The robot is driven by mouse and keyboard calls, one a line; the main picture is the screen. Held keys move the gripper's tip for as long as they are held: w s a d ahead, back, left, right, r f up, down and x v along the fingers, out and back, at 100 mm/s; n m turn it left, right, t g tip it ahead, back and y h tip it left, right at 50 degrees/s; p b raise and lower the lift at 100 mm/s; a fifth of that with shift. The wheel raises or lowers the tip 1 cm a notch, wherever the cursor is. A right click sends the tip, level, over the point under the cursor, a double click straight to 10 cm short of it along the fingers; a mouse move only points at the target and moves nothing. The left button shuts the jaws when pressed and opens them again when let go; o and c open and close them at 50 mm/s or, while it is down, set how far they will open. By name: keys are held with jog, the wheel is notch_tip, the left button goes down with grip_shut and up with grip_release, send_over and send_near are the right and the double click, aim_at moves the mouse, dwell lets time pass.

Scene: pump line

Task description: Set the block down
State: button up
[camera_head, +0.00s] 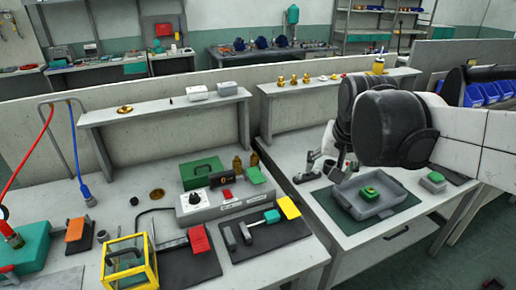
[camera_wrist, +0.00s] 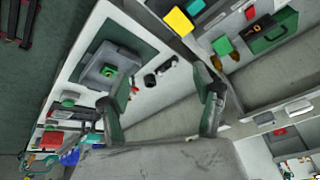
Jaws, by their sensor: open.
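A green block with a yellow-marked top (camera_head: 370,194) sits inside the grey tray (camera_head: 390,209) on the right-hand table. The block (camera_wrist: 109,71) and tray (camera_wrist: 88,76) also show in the wrist view, left of my fingers. My gripper (camera_wrist: 160,76) is open, its two fingers wide apart with nothing held between them. The block is apart from both fingers. In the head view my dark arm links hide much of the gripper, which is above the table behind and left of the tray.
A dark green mat (camera_head: 325,205) lies under the tray. A grey piece with a green top (camera_head: 433,181) stands right of it. Small black cylindrical parts (camera_wrist: 150,80) stand beside the tray. A raised shelf (camera_head: 330,85) runs behind. The left bench holds a control box (camera_head: 195,205) and a yellow frame (camera_head: 130,262).

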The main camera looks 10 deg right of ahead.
jog(key=s+a+f+n+t, duration=0.2)
jog(key=s+a+n, duration=0.3)
jog(key=s+a, duration=0.3)
jog(key=s+f, duration=0.1)
jog(key=s, duration=0.1)
jog(key=shift+s+f+y, duration=0.25)
jog(key=shift+s+y, duration=0.05)
jog(key=shift+y, duration=0.1)
dwell(0.9)
